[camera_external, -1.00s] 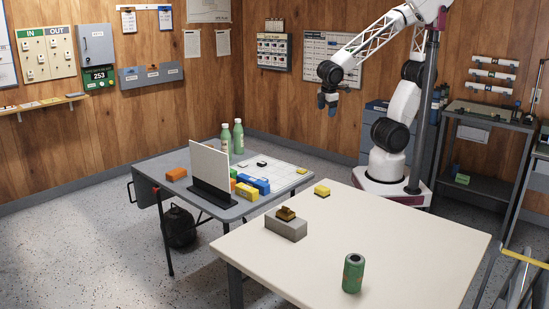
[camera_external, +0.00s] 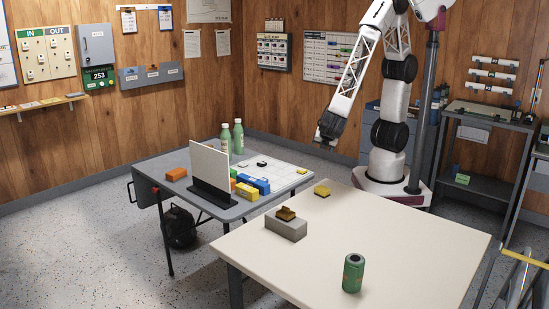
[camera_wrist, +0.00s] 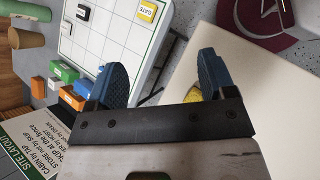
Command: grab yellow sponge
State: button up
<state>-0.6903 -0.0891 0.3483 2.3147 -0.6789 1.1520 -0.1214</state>
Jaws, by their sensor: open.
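A yellow sponge (camera_external: 322,191) with a dark layer lies on the far-left part of the cream table (camera_external: 400,240). In the wrist view a yellow piece, likely the sponge (camera_wrist: 192,95), shows between my fingers, mostly hidden behind the gripper body. My gripper (camera_wrist: 160,80) is open, with two blue ribbed fingers apart and nothing held. In the external view my gripper (camera_external: 328,130) hangs above and beyond the sponge, pointing down, clear of the table. Its fingers are hard to make out there.
A grey block (camera_external: 286,228) with a brown-yellow item (camera_external: 285,213) on it stands near the sponge. A green can (camera_external: 353,273) stands at the front. The grey table (camera_external: 180,195) holds coloured blocks (camera_external: 247,190), an upright board (camera_external: 209,165) and green bottles (camera_external: 238,136).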

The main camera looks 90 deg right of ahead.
jog(key=s+a+f+n+t+h, duration=0.1)
jog(key=a+f+n+t+h, duration=0.15)
jog(key=a+f+n, duration=0.35)
jog(key=n+t, duration=0.5)
send_near(327, 190)
jog(key=x, duration=0.3)
jog(key=shift+w+d, duration=0.1)
jog(key=shift+d, duration=0.35)
jog(key=shift+y+x, duration=0.25)
jog(key=shift+x, duration=1.1)
jog(key=shift+x, duration=2.6)
jog(key=c, duration=1)
